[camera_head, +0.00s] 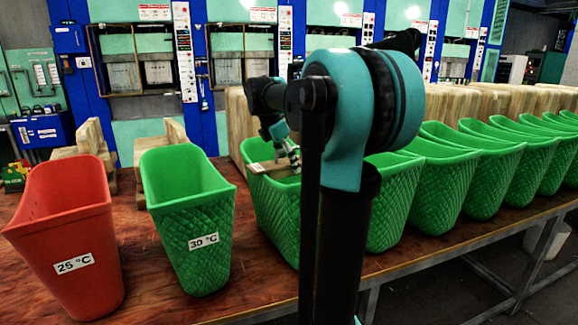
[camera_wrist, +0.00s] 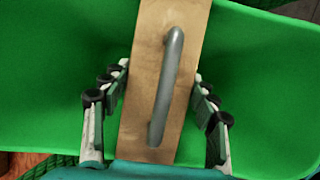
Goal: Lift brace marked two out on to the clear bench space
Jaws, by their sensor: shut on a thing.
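A flat wooden brace (camera_wrist: 150,50) with a grey bar handle (camera_wrist: 168,85) fills the middle of the wrist view. No number shows on it. My gripper (camera_wrist: 160,78) has its fingers on both long sides of the brace, closed on the wood with the handle between them. In the head view my gripper (camera_head: 288,158) is at the mouth of a green basket (camera_head: 270,215), and part of the brace (camera_head: 262,167) shows at the rim. My arm hides the basket's right part. How deep the brace sits cannot be told.
A red basket marked 25 °C (camera_head: 65,235) and a green basket marked 30 °C (camera_head: 190,235) stand to the left on the wooden bench (camera_head: 150,300). Several green baskets (camera_head: 445,180) line the right. Wooden blocks (camera_head: 92,140) stand behind. Bare bench shows between baskets at the front left.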

